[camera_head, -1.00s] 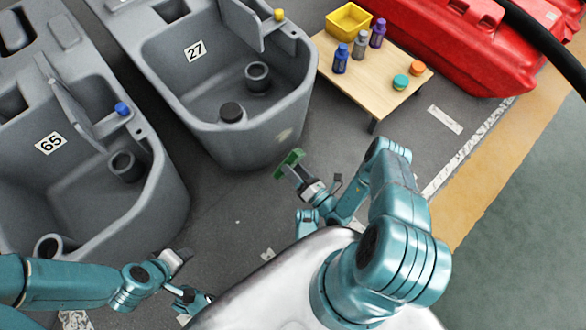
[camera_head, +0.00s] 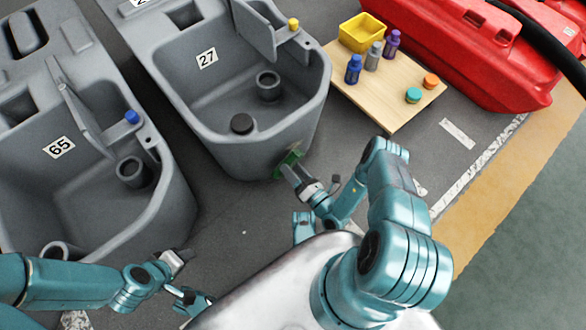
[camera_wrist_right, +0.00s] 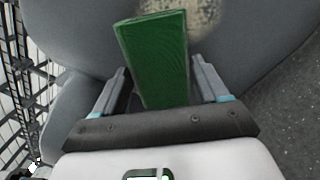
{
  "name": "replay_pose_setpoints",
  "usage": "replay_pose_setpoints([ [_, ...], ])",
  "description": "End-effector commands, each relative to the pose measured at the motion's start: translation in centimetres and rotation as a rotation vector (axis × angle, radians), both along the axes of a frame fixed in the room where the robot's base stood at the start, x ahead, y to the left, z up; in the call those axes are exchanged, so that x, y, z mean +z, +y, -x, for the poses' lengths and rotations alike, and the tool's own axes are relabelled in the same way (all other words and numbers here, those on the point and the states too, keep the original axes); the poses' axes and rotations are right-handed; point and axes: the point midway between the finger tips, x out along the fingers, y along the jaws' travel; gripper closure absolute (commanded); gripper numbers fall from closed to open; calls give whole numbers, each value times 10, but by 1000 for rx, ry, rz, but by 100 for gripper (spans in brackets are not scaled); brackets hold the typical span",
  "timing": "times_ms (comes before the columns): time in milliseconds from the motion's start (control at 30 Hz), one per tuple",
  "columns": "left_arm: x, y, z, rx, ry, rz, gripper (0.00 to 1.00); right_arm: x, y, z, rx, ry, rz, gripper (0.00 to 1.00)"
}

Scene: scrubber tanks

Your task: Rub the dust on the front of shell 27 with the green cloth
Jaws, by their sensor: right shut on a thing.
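Shell 27 (camera_head: 225,118) is a grey open tank with a white 27 label, at the upper middle of the head view. My right gripper (camera_head: 296,174) is shut on the green cloth (camera_head: 287,160), right at the shell's front wall. The cloth also shows in the right wrist view (camera_wrist_right: 155,55), between the two fingers. A pale dust patch (camera_wrist_right: 195,14) shows on the grey wall just beyond the cloth; in the head view it is mostly hidden. I cannot tell whether the cloth touches the wall. My left gripper (camera_head: 183,258) is at the lower left, away from the shell; its jaw state is unclear.
Shell 65 (camera_head: 85,175) stands to the left. A wooden table (camera_head: 385,112) with a yellow bin (camera_head: 361,32), several bottles and two small round items stands right of shell 27. A red container (camera_head: 490,50) lies behind it. Floor between the shells and me is clear.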

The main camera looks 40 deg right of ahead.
Motion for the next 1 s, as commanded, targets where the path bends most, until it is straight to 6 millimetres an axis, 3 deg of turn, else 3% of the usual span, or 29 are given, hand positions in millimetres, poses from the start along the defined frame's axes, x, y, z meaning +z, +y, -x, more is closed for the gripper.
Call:
replay_pose_setpoints([
  [1000,0,0,0,0,0,0,57,2,1,-21,3,0,0,51],
])
